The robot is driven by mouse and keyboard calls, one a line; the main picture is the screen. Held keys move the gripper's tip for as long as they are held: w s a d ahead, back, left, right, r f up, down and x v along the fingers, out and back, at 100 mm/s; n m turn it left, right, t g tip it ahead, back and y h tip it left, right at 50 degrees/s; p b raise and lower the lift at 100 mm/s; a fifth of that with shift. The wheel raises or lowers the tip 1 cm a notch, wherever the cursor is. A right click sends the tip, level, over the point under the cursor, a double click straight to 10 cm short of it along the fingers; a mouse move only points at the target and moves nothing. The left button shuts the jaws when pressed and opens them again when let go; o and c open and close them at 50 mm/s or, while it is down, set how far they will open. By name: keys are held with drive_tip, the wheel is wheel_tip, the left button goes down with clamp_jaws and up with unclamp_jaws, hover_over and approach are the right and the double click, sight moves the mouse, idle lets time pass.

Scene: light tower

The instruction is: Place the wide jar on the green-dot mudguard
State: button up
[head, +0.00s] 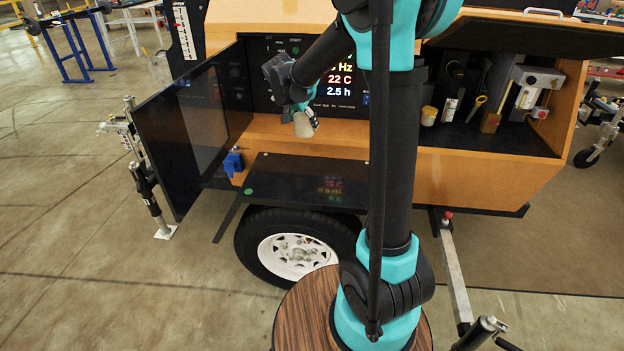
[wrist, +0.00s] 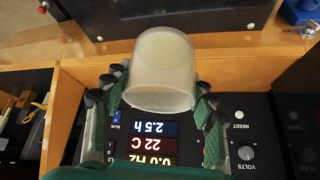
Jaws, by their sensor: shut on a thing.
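My gripper (head: 297,106) is shut on a pale translucent wide jar (head: 303,125) and holds it in the air in front of the display panel. In the wrist view the jar (wrist: 162,68) sits between the green fingers, with its open-looking rim toward the camera. The black mudguard (head: 310,180) is a flat ledge above the wheel, with a green dot (head: 249,191) at its front left corner. The jar is above and apart from it. The mudguard (wrist: 165,14) also shows at the top of the wrist view. My arm hides its right end in the head view.
An open dark door (head: 190,130) stands left of the mudguard, with a blue part (head: 233,163) near its hinge side. The right compartment holds a yellow-lidded jar (head: 428,116), a white bottle (head: 449,110) and other items. The mudguard top looks clear.

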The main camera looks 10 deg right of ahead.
drive_tip(key=shift+a+r, duration=0.1)
drive_tip(key=shift+r, duration=0.05)
drive_tip(key=shift+f, duration=0.35)
wheel_tip(320, 180, down, 19)
idle(0.4)
drive_tip(key=o, duration=1.2)
